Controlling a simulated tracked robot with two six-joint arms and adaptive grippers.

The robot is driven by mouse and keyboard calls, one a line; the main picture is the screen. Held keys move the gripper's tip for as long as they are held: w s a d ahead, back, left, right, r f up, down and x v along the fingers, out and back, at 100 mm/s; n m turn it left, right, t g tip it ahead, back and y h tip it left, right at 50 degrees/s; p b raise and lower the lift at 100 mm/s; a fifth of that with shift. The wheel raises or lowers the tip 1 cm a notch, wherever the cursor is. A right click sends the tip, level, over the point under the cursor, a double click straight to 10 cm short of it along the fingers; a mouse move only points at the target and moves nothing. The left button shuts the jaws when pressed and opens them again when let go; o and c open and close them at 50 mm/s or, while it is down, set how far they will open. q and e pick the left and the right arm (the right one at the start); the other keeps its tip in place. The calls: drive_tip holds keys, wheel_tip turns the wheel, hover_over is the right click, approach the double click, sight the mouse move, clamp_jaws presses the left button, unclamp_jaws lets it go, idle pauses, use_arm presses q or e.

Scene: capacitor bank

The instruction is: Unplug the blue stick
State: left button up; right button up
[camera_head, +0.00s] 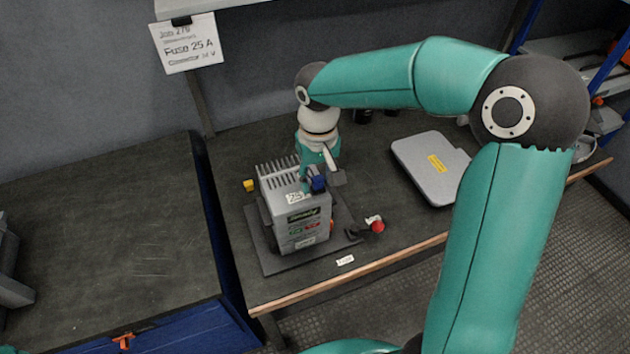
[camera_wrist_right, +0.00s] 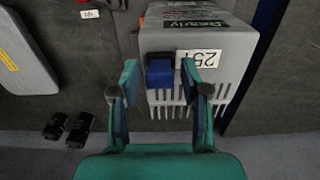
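The blue stick (camera_head: 317,183) is a small blue block at the top edge of the grey capacitor unit (camera_head: 303,229). In the right wrist view the blue stick (camera_wrist_right: 159,77) has a dark upper part and sits against the grey unit (camera_wrist_right: 212,38), beside the label "251". My right gripper (camera_head: 322,178) is over the top of the unit, right at the stick. In the wrist view my right gripper (camera_wrist_right: 159,72) is open, with one finger on each side of the stick and a gap on the left. Contact on the right side cannot be told. My left gripper is not in view.
A red knob (camera_head: 377,226) on a dark bracket stands right of the unit. A grey flat case (camera_head: 432,167) lies farther right on the bench. A small yellow piece (camera_head: 249,185) lies to the left. The dark left table (camera_head: 110,235) is mostly clear.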

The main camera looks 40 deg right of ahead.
sight(317, 178)
clamp_jaws()
drive_tip(key=shift+r, duration=0.15)
drive_tip(key=shift+r+p, duration=2.35)
drive_tip(key=shift+r, duration=0.5)
